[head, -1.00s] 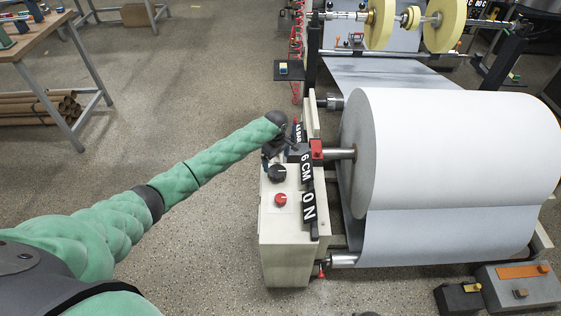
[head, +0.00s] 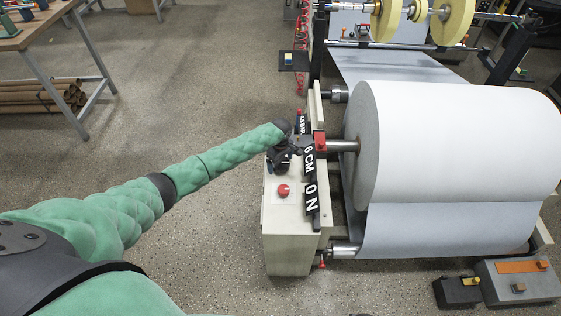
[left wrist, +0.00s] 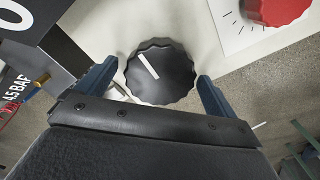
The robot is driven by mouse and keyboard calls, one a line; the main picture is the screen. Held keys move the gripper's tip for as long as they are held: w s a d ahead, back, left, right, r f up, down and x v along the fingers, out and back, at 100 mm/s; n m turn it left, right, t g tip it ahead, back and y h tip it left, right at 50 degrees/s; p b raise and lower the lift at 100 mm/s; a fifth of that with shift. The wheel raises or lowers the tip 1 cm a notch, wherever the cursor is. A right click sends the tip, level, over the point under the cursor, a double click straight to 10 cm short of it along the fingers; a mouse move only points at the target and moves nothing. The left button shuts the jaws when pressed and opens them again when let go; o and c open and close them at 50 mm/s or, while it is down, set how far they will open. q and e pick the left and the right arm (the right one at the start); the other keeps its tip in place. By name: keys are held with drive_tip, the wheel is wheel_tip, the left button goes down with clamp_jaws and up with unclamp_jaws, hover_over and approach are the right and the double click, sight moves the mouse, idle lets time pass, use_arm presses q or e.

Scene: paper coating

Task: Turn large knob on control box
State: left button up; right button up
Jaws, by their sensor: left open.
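The control box (head: 290,236) is a cream cabinet at the left end of the paper roll. Its large black knob (left wrist: 160,72) has a white pointer line tilted to the upper left in the left wrist view. In the head view the knob is mostly hidden by my left gripper (head: 278,163). In the left wrist view my left gripper (left wrist: 155,82) is open, with one blue finger on each side of the knob. I cannot tell whether the fingers touch it. A smaller red knob (head: 283,190) sits nearer on the box top. My right gripper is not in view.
Black display panels (head: 309,160) stand along the box's right edge, close to my left gripper. A large white paper roll (head: 460,145) lies to the right. A wooden table (head: 35,30) is at the upper left. Open floor lies left of the box.

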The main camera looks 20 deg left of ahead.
use_arm(q)
drive_tip(key=c, duration=1)
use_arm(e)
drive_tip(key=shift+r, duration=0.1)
use_arm(q)
drive_tip(key=shift+o, duration=0.2)
drive_tip(key=m+p, duration=0.2)
drive_tip(key=m, duration=0.4)
drive_tip(key=shift+p, duration=0.4)
drive_tip(key=shift+m, duration=0.4)
drive_tip(key=m+p, duration=0.1)
drive_tip(key=m, duration=0.2)
drive_tip(key=shift+m, duration=0.3)
drive_tip(key=m, duration=0.3)
drive_tip(key=shift+m, duration=0.5)
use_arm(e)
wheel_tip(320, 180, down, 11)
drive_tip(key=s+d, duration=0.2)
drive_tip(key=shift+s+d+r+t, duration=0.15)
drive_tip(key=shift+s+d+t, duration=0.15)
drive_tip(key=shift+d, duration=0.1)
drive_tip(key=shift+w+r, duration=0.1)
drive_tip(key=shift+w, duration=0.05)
